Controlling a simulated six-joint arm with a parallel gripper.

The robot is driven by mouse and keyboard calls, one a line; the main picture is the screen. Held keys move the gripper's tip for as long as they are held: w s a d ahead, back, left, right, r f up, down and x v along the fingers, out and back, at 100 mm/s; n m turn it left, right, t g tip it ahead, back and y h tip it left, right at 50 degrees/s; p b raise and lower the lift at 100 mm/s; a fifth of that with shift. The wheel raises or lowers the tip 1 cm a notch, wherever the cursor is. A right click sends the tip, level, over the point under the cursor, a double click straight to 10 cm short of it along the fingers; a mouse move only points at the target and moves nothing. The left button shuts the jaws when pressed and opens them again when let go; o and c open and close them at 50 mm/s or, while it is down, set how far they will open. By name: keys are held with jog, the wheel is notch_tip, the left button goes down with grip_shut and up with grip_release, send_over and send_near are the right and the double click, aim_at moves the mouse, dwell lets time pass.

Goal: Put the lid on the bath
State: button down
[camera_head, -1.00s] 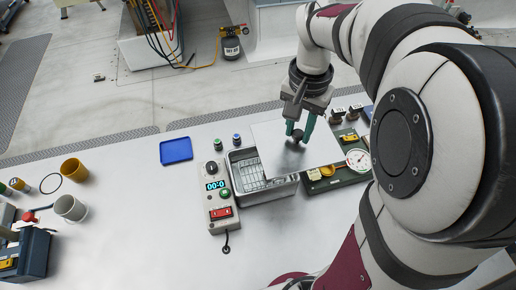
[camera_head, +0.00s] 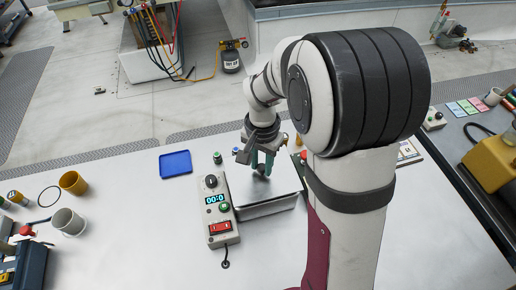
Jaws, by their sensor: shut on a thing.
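The lid (camera_head: 283,178) is a flat metal plate with a dark knob (camera_head: 261,170) in its middle. My gripper (camera_head: 262,168) has its green fingers shut on the knob. The bath (camera_head: 266,208) is a metal box on the bench, right of the control box. The lid lies over the bath's top and hides its opening and the wire rack inside. Whether the lid rests on the rim or hovers just above it, I cannot tell. My arm covers the bath's right side.
The control box (camera_head: 217,209) with a lit display and red switch stands close left of the bath. Small jars (camera_head: 218,158) stand behind it. A blue tray (camera_head: 176,163) lies at the back left. The front of the bench (camera_head: 150,245) is clear.

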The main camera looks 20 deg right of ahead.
aim_at(262, 168)
jog(key=shift+f, duration=0.55)
jog(key=c, duration=0.6)
grip_release()
jog(key=shift+r, duration=0.1)
notch_tip(262, 168, up, 13)
jog(key=s+a+f+n+y, duration=0.1)
jog(key=s+a, duration=0.1)
jog(key=s, duration=0.9)
jog(key=s+a+f+n, duration=0.2)
jog(key=s+a, duration=0.1)
jog(key=s, duration=0.7)
jog(key=shift+s+y, duration=0.35)
jog(key=shift+y, duration=0.05)
